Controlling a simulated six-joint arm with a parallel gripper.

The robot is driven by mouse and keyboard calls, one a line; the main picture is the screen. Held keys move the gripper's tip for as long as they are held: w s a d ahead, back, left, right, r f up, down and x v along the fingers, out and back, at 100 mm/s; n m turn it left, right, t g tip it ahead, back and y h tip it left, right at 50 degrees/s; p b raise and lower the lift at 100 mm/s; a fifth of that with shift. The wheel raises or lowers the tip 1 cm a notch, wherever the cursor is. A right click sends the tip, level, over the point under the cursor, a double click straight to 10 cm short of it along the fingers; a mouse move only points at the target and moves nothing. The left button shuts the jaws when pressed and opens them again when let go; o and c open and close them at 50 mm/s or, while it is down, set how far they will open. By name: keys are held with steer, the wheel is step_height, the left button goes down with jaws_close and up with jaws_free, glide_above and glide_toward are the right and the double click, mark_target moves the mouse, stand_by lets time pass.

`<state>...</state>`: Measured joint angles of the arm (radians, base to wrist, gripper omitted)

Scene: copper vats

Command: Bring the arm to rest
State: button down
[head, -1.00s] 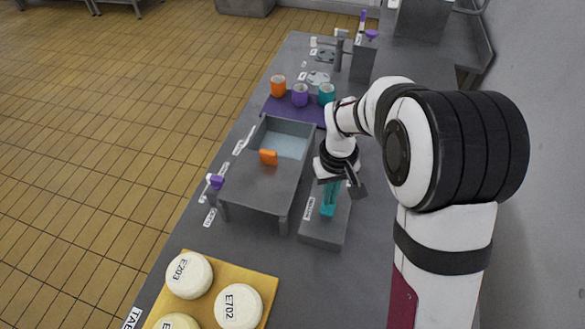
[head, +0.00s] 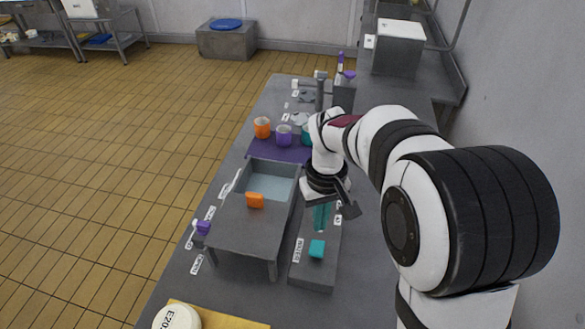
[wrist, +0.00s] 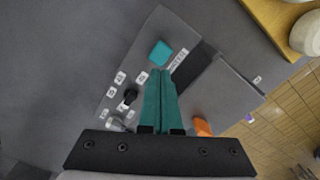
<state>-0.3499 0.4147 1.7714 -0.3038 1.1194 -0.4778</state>
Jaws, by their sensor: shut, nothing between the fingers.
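My gripper (head: 320,228) has teal fingers, pressed together and empty. It points down over the far part of a low grey panel (head: 316,272). In the wrist view the shut fingers (wrist: 161,76) reach toward a teal block (wrist: 160,53). The block also shows in the head view (head: 317,248), sitting on the near part of the panel, apart from the fingers. My arm comes in from the right.
Left of the panel stands a grey basin unit (head: 246,232) with an orange handle (head: 255,200). Behind it, several cups, one orange (head: 262,127), stand on a purple mat (head: 262,147). A yellow board (head: 235,323) with white round lids (head: 177,318) lies nearest.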

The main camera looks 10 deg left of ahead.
steer(key=s+d+r+m, duration=0.4)
steer(key=s+d+r, duration=0.2)
steer(key=s, duration=0.2)
steer(key=s+d+m+y, duration=0.1)
steer(key=s+d+m, duration=0.3)
steer(key=s, duration=1.2)
steer(key=m, duration=0.3)
steer(key=shift+m+y, duration=0.3)
steer(key=shift+y, duration=0.1)
steer(key=shift+f, duration=0.1)
stand_by(0.3)
